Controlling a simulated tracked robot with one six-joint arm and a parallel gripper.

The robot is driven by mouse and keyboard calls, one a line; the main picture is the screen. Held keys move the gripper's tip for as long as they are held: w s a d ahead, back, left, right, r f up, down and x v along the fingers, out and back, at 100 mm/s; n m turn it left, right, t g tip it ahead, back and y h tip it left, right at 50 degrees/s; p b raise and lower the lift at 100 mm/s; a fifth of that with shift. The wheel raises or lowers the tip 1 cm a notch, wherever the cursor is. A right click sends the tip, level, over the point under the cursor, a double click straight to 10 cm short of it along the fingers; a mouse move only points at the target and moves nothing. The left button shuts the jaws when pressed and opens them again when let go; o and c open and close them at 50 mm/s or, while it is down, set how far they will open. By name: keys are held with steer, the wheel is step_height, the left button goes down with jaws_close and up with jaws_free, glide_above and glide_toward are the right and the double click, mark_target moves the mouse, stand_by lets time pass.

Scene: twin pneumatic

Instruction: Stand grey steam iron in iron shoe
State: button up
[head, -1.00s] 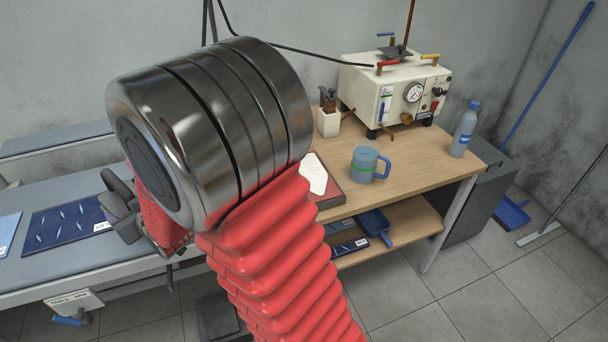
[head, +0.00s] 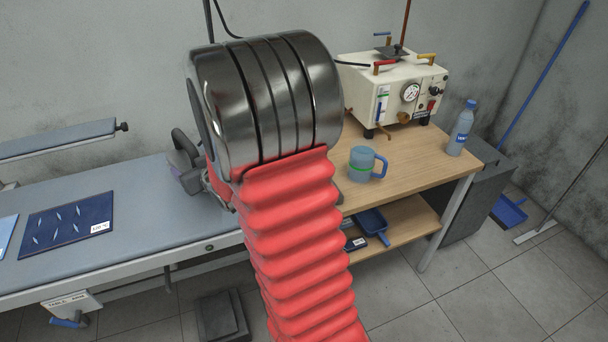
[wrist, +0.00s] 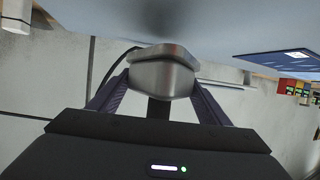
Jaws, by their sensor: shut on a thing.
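The grey steam iron (wrist: 162,74) shows in the wrist view as a smooth metallic body between the two purple fingers of my gripper (wrist: 155,88). My gripper is shut on it. In the head view my gripper (head: 190,178) is small and partly hidden behind my arm, at the right end of the grey ironing board; the iron's outline is hard to make out there. A white iron-shaped plate on a dark, red-edged pad, perhaps the iron shoe, showed earlier on the wooden table left of the mug. My arm now hides it.
The wooden table (head: 415,165) carries a blue mug (head: 362,163), a water bottle (head: 461,130) and a cream steam unit (head: 392,92). The grey ironing board (head: 150,208) holds a dark blue cloth (head: 68,225). A lower shelf (head: 408,222) holds a blue dustpan.

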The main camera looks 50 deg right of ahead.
steer(key=s+d+m+h, duration=0.1)
steer(key=s+d, duration=0.4)
steer(key=d, duration=0.4)
steer(key=s+d+m+g+h, duration=0.1)
steer(key=s+d, duration=0.5)
steer(key=d, duration=0.4)
steer(key=s+d+m+h, duration=0.1)
steer(key=s+d+h, duration=0.1)
steer(key=s+d, duration=0.4)
steer(key=d, duration=0.3)
steer(key=shift+s+d+m+g, duration=0.15)
steer(key=shift+d+m+g, duration=0.25)
steer(key=shift+f, duration=0.15)
steer(key=shift+f, duration=2.8)
steer(key=shift+f, duration=2.1)
